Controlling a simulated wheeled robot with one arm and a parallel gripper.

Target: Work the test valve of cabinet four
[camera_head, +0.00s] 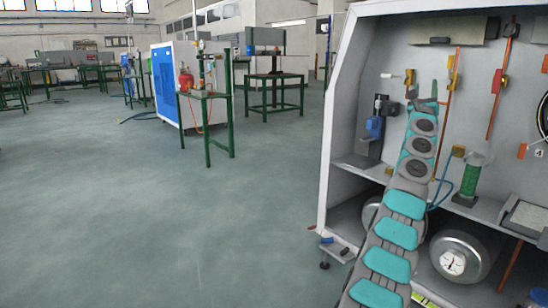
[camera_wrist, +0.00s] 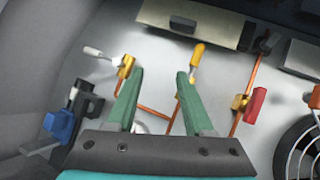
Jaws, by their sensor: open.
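A yellow valve with a white lever (camera_wrist: 124,66) is at the upper left in the wrist view, beyond the left finger. A yellow-handled valve (camera_wrist: 195,60) shows beyond the right finger tip. A red-handled valve (camera_wrist: 255,105) is farther right. My gripper (camera_wrist: 160,76) is open and empty, facing the panel. It also shows in the head view (camera_head: 424,97), partly hidden by my arm.
A blue device (camera_head: 375,128) stands on the cabinet shelf left of my arm. A green cylinder (camera_head: 469,178) stands to the right. A gauge (camera_head: 453,262) and tanks sit below. Green-legged tables (camera_head: 207,97) stand farther left; the floor (camera_head: 150,220) between is clear.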

